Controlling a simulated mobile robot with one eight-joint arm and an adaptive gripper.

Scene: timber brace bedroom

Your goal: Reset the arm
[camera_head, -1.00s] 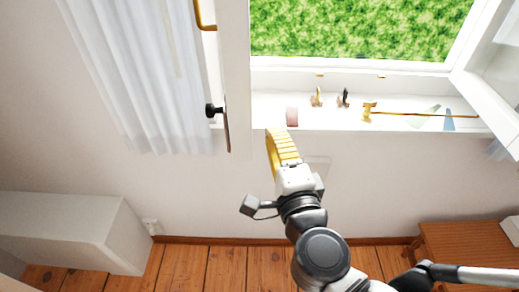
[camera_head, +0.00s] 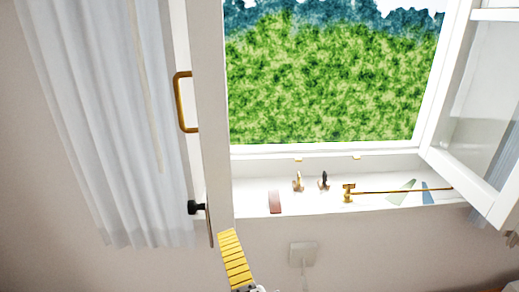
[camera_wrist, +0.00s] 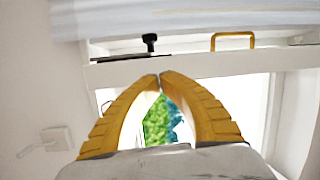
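My gripper (camera_head: 229,233) has yellow ribbed fingers. It shows at the bottom of the head view, in front of the wall below the window sill and just under the dark-knobbed piece on the window frame. In the wrist view, the two fingers of my gripper (camera_wrist: 160,77) meet at their tips with nothing between them. The rest of my arm is mostly below the head view's edge.
A sill (camera_head: 330,208) holds a reddish block (camera_head: 275,201), small figures and a brass rod (camera_head: 400,191). An opened window sash (camera_head: 480,130) stands at right. A curtain (camera_head: 95,120), brass handle (camera_head: 181,103) and dark knob (camera_head: 193,207) are at left.

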